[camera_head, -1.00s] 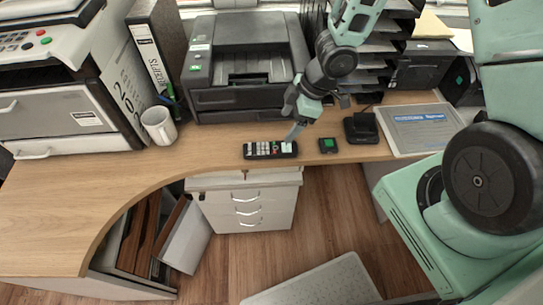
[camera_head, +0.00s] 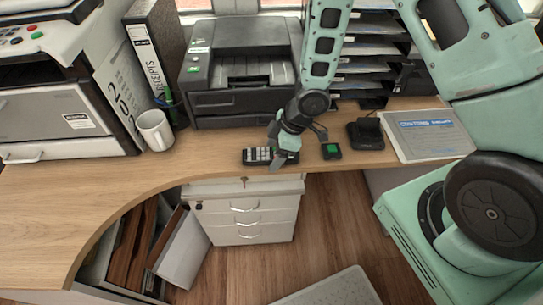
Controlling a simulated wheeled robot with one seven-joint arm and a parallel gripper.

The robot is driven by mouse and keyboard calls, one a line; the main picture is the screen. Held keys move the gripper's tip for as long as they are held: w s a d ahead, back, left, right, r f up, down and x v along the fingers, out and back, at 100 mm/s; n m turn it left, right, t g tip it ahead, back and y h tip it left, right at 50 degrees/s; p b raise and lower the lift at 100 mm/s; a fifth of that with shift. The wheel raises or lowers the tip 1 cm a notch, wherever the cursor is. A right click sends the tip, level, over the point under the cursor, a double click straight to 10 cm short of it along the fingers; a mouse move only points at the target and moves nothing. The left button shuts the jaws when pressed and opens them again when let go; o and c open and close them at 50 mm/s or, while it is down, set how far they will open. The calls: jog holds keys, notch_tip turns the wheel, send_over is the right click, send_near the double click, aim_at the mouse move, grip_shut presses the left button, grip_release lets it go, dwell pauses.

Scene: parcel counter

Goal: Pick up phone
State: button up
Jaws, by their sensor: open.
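The phone (camera_head: 256,155) is a dark handset with light keys. It lies flat on the wooden desk near the front edge. My gripper (camera_head: 290,152) is over its right end, with the fingers open and pointing down. One finger covers part of the phone's right half. I cannot tell whether the fingers touch it. A black phone cradle (camera_head: 366,134) stands to the right at the back of the clear strip.
A small black box with a green face (camera_head: 331,151) lies just right of my gripper. A black printer (camera_head: 243,70) stands behind, a white mug (camera_head: 156,130) at left, and a book (camera_head: 430,135) at right. The desk's left front (camera_head: 60,215) is clear.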

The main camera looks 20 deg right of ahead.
jog(key=c, duration=1.2)
jog(key=shift+r, duration=0.1)
